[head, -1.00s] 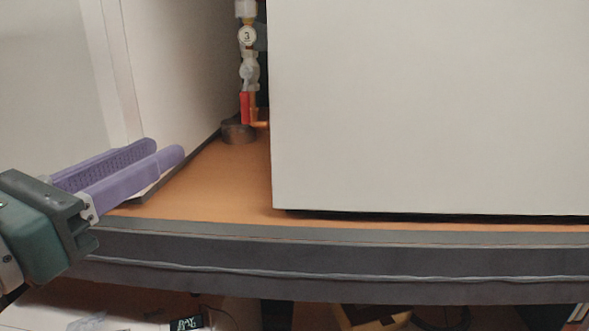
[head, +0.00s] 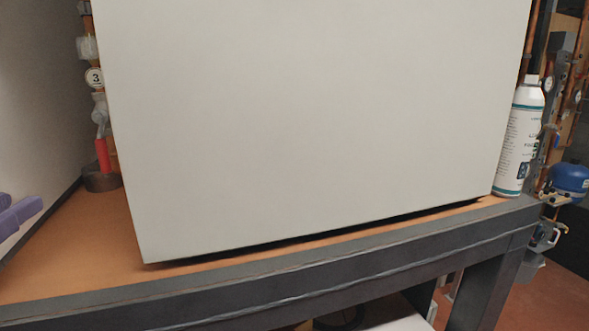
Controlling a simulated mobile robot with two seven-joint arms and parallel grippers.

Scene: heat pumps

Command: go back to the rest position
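My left gripper (head: 18,214) shows only as two purple fingertips at the left edge of the head view. The fingers lie a little apart with nothing seen between them. The rest of that gripper and its arm are outside the picture. The fingertips are left of the large white heat pump unit (head: 310,120) and apart from it. My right gripper is not in the picture.
The white unit stands on a brown worktop (head: 85,240) with a dark grey front edge (head: 330,270). A valve with a red handle (head: 102,155) stands left of it. A white spray bottle (head: 519,140) and a blue vessel (head: 568,180) are at the right.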

